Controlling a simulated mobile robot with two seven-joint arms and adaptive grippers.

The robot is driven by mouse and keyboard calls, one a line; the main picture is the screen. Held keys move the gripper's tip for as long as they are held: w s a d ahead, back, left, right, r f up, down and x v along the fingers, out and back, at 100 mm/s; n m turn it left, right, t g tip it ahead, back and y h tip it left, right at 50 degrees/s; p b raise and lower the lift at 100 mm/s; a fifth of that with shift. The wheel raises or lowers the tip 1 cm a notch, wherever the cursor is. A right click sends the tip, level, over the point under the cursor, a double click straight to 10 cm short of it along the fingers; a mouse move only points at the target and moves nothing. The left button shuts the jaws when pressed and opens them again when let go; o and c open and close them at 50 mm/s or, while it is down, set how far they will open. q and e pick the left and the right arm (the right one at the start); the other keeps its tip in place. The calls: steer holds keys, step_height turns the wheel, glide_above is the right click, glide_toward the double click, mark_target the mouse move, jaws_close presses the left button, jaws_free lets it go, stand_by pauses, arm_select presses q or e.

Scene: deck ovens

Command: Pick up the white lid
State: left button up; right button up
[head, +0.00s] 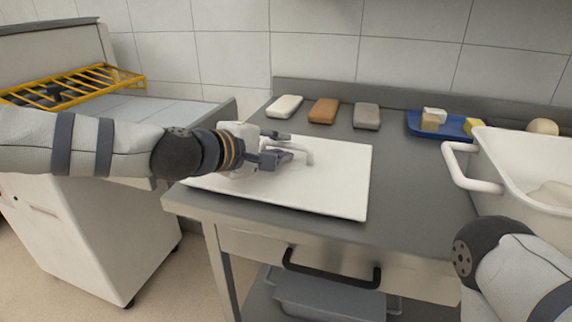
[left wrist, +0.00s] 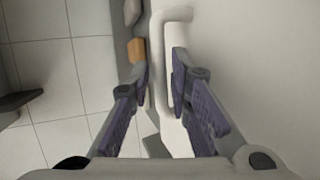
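The white lid (head: 335,185) is a flat rectangular plate lying on the grey counter, with a raised white bar handle (head: 307,155). My left gripper (head: 288,147) reaches in from the left, low over the lid at the handle. In the left wrist view, the handle (left wrist: 158,65) lies between the two fingers of my left gripper (left wrist: 160,72), with a gap visible beside it; the fingers are open. The arm and fingers hide part of the handle and the lid's left side in the head view. My right gripper is out of view; only part of my right arm shows at bottom right.
A white handled tub (head: 515,165) stands on the right. White (head: 285,107), brown (head: 323,110) and grey (head: 367,116) blocks lie along the back. A blue tray (head: 453,130) holds small blocks. The counter between lid and tub is clear.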

arm_select(q)
steer(key=x, duration=0.2)
steer(key=shift+w+d+f, duration=0.15)
steer(key=shift+w+d, duration=0.05)
steer(key=shift+d, duration=0.05)
jaws_close()
